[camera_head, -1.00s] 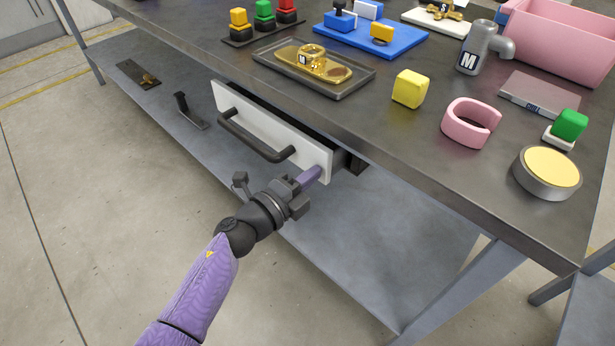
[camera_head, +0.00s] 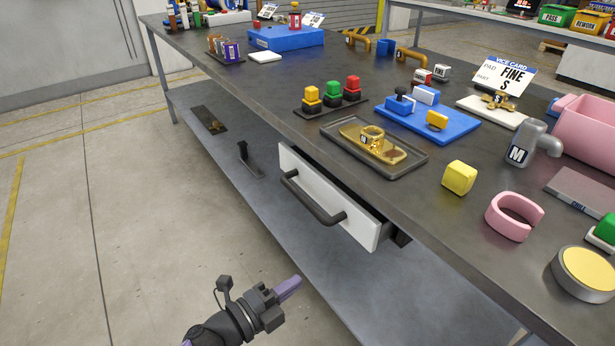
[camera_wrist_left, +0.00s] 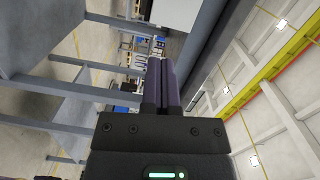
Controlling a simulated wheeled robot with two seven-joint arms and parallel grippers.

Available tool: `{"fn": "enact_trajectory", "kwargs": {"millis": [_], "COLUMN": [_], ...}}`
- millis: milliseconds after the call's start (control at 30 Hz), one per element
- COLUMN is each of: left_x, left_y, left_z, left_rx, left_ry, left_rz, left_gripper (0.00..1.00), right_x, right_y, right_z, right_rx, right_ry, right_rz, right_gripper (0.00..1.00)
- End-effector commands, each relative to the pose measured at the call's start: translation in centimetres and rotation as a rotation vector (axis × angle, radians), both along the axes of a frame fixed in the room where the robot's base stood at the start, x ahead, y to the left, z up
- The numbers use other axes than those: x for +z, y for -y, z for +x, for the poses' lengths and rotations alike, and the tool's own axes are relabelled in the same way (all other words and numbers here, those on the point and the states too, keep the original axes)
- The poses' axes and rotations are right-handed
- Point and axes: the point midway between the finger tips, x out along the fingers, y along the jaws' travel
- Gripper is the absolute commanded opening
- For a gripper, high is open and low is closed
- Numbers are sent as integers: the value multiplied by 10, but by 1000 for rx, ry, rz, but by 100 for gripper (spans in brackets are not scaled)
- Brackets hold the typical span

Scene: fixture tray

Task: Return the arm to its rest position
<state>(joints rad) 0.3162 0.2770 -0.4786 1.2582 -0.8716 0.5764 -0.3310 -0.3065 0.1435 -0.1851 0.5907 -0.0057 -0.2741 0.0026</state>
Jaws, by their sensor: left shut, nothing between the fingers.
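My left gripper (camera_head: 288,288) is at the bottom of the head view, in front of the workbench and below the drawer. Its purple fingers are shut with nothing between them. In the left wrist view the fingers (camera_wrist_left: 162,85) lie side by side, pointing away from the camera. The white drawer (camera_head: 325,205) under the bench top is partly open, its dark bar handle (camera_head: 312,200) facing me. The gripper is apart from the drawer and its handle. My right gripper is not in view.
A lower shelf (camera_head: 225,165) runs beneath. Floor to the left is clear.

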Motion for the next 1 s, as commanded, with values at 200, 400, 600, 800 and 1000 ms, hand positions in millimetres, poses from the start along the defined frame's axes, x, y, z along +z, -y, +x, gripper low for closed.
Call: {"fn": "enact_trajectory", "kwargs": {"millis": [200,400,600,800,1000], "left_x": [-133,-213,-220,-218,-219], "left_y": [-103,-169,-189,-191,-191], "left_z": [-90,-274,-414,-447,-445], "left_rx": [648,1231,1614,1706,1702], "left_ry": [-781,-1371,-1688,-1756,-1753], "left_rz": [-186,-241,-226,-218,-218], "left_gripper": [0,0,0,0,0], "right_x": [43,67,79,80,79], "right_y": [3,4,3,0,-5], "right_z": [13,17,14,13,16], "right_rx": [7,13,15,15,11], "right_ry": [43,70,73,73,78], "right_rz": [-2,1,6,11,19], "right_gripper": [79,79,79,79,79]}}
